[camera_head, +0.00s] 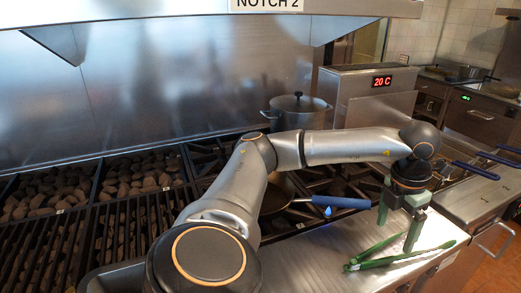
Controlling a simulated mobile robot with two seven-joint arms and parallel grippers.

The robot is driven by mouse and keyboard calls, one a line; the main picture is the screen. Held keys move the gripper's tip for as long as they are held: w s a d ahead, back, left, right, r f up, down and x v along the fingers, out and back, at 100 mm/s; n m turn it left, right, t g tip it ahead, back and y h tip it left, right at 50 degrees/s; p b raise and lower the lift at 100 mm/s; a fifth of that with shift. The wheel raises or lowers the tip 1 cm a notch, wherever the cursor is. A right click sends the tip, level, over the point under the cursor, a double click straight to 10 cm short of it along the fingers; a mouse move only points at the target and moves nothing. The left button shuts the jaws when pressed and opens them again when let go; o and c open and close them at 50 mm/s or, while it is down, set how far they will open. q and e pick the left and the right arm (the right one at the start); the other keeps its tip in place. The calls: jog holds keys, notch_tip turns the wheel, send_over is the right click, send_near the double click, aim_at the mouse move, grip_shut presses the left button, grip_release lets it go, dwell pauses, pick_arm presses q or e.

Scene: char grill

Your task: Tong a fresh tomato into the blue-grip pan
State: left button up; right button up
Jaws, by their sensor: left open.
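A pan (276,194) with a blue handle (342,202) sits on the burner grate, partly hidden behind my left arm. A pair of green tongs (425,254) lies on the steel counter at the lower right. My left gripper (399,230) points down over the tongs with its fingers apart. One fingertip is close to the tongs; I cannot tell whether it touches them. No tomato can be made out in this view. My right gripper is not in view.
A lidded pot (297,112) stands on the back burner, beside a steel unit (372,108) reading 20 C. Charcoal grill grates (90,225) fill the left. More blue handles (475,170) stick out over the counter at right. The counter (320,258) left of the tongs is clear.

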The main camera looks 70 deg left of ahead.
aim_at(387, 255)
pick_arm(q)
jog(key=f+b, duration=0.1)
jog(key=f, duration=0.1)
jog(key=f+b, duration=0.1)
jog(key=f, duration=0.1)
jog(key=shift+w+f+b, duration=0.2)
jog(key=shift+f+b, duration=0.1)
jog(key=shift+w+f+b, duration=0.1)
jog(key=shift+f+b, duration=0.3)
jog(key=shift+f, duration=0.3)
jog(key=c, duration=0.7)
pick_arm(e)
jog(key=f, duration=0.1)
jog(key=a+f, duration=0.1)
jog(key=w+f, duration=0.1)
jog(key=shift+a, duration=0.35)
